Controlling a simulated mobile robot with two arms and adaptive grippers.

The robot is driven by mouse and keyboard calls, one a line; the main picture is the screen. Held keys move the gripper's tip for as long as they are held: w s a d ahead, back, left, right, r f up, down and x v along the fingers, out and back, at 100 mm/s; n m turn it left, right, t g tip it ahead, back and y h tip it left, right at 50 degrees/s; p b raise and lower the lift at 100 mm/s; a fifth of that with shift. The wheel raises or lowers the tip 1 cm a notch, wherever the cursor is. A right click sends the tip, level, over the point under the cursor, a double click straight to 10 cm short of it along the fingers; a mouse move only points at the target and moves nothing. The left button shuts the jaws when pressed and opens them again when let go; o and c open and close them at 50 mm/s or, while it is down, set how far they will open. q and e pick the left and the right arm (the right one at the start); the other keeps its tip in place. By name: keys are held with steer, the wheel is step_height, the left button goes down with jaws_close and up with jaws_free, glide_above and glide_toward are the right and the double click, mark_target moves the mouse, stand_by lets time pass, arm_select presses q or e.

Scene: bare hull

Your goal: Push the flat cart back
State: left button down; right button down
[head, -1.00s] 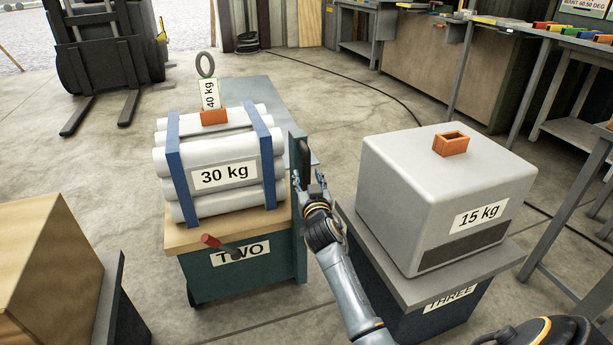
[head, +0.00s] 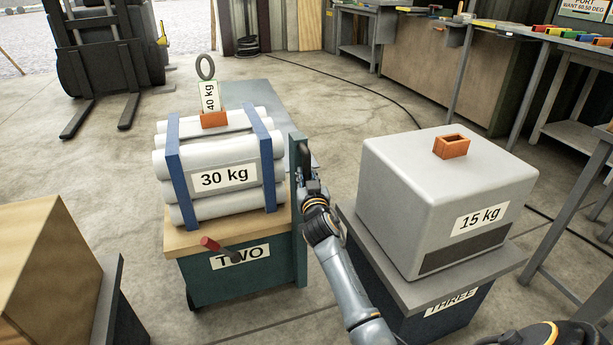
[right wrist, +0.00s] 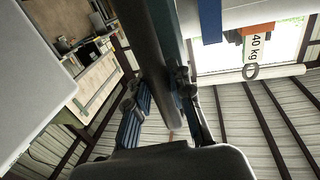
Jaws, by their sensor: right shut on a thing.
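A teal cart labelled TWO (head: 210,272) with a flat wooden top stands left of centre in the head view. A teal upright (head: 299,225) rises at its right side, with a dark bar handle (head: 304,157) near its top. My right gripper (head: 310,183) is shut on this handle. In the right wrist view the fingers (right wrist: 158,95) lie on both sides of the dark bar (right wrist: 150,55). The cart carries a strapped bundle of white pipes (head: 222,155) marked 30 kg. My left gripper is not in view.
A stand labelled THREE (head: 435,320) with a grey 15 kg block (head: 400,200) is close on the right of my arm. A grey flat surface (head: 262,95) and a 40 kg tag (head: 210,97) show behind the pipes. A forklift (head: 105,60) stands at back left. Open floor lies beyond.

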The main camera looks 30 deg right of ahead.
steer(key=shift+w, duration=0.1)
steer(key=shift+w+d+r+b, duration=0.1)
steer(key=shift+w+d+b, duration=0.15)
steer(key=shift+w+b, duration=0.4)
steer(key=shift+w, duration=0.35)
steer(key=c, duration=1.2)
jaws_free()
steer(key=shift+s+a, duration=0.1)
steer(key=shift+o, duration=0.2)
steer(key=shift+s+a, duration=0.1)
steer(key=shift+s, duration=0.2)
steer(key=v, duration=1.1)
steer(key=shift+s, duration=0.15)
